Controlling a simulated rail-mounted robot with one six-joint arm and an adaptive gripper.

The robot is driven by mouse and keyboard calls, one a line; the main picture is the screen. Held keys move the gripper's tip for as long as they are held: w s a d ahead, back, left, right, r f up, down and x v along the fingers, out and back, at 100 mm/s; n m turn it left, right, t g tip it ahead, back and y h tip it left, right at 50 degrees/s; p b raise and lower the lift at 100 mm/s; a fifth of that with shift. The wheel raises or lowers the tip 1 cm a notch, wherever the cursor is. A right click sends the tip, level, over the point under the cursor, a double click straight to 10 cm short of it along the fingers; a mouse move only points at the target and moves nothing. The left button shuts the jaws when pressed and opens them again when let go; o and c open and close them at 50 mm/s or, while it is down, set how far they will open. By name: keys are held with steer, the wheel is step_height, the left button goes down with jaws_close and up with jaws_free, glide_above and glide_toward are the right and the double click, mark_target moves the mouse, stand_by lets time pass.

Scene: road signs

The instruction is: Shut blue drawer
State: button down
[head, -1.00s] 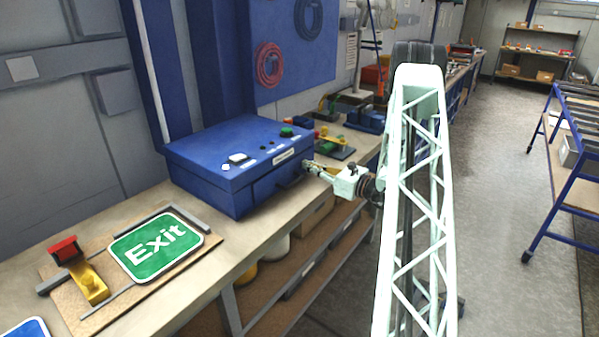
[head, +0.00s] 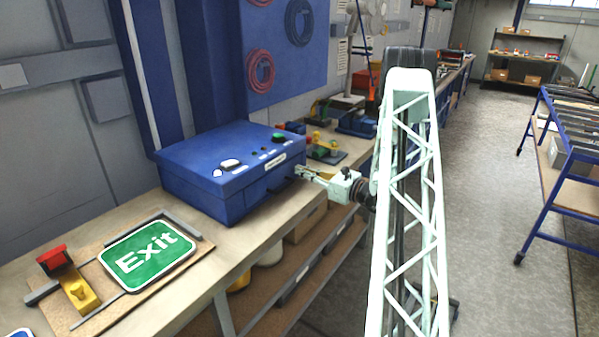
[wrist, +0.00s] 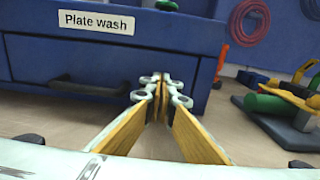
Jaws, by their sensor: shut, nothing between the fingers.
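The blue drawer (wrist: 90,70) is the front panel of a blue box (head: 200,185) on the workbench, below a white "Plate wash" label (wrist: 96,22). The head view shows my gripper (head: 298,171) at the box's right front.
A green Exit sign (head: 147,257) lies on a board at the bench's left, beside a yellow and red tool (head: 78,292). Green and yellow tools (head: 322,150) stand right of the box. The aisle floor (head: 490,200) is clear, with a blue-framed rack (head: 550,180) at the right.

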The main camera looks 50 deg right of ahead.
steer(key=s+d, duration=0.2)
steer(key=s, duration=1)
steer(key=shift+s+p, duration=0.3)
steer(key=shift+a, duration=0.1)
stand_by(0.3)
